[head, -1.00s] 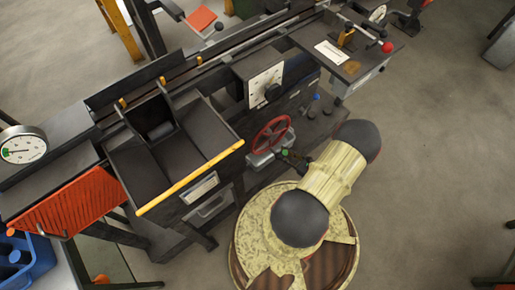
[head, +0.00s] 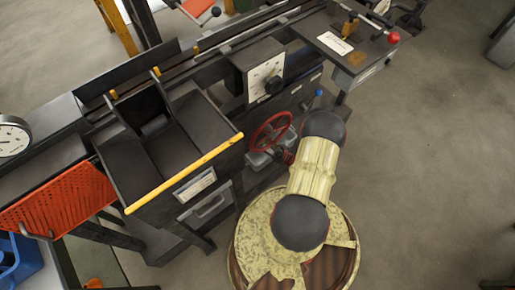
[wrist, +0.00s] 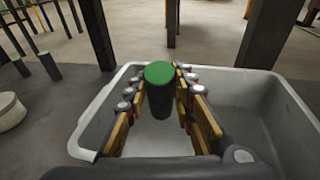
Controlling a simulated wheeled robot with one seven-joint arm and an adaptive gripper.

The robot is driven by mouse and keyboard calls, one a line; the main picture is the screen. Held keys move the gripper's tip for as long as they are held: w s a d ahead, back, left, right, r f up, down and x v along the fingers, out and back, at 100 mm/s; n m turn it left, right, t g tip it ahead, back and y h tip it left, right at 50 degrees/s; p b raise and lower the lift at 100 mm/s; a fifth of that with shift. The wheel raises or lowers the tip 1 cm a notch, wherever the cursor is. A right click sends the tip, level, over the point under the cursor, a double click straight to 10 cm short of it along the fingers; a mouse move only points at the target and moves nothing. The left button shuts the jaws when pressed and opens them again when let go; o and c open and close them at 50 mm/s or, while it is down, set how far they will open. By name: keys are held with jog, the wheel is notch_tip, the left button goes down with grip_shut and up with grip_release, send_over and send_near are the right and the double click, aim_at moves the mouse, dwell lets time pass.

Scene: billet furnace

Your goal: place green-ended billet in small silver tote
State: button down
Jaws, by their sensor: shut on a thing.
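The billet (wrist: 161,100) is a dark cylinder with a bright green end (wrist: 159,71) in the wrist view. My gripper (wrist: 160,82) is shut on it, with yellow-sided fingers on both sides. The green end faces up towards the wrist camera. A light grey tote, which looks like the small silver tote (wrist: 292,98), lies around and below the billet in the wrist view. The billet appears over its opening; whether it touches the floor of the tote cannot be told. In the head view my gripper and the billet are hidden, and I cannot make out the tote.
The head view shows a dark machine with a yellow-edged hopper (head: 190,180), a red handwheel (head: 270,132), an orange mesh basket (head: 60,200) and a blue crate (head: 20,262). Dark posts (wrist: 97,35) stand beyond the tote. Floor is clear at the right (head: 440,170).

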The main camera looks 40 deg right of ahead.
jog(key=shift+w+f+b, duration=0.15)
jog(key=shift+w+f, duration=0.05)
jog(key=shift+f, duration=0.4)
jog(key=shift+w+f+b, duration=0.15)
jog(key=shift+f, duration=0.4)
jog(key=shift+w+f+b, duration=0.15)
jog(key=shift+f+b, duration=0.15)
jog(key=shift+f, duration=0.25)
jog(key=shift+w, duration=0.15)
jog(key=shift+w+r+g+b, duration=0.15)
jog(key=shift+w+g, duration=0.2)
jog(key=shift+g, duration=0.5)
jog(key=shift+w+g+b, duration=0.15)
jog(key=shift+w+g, duration=0.15)
jog(key=shift+g, duration=0.55)
jog(key=shift+f+b, duration=0.6)
jog(key=shift+f, duration=0.85)
jog(key=c, duration=1.6)
grip_release()
jog(key=shift+s+a+f, duration=0.1)
jog(key=shift+f, duration=0.05)
jog(key=shift+o, duration=0.5)
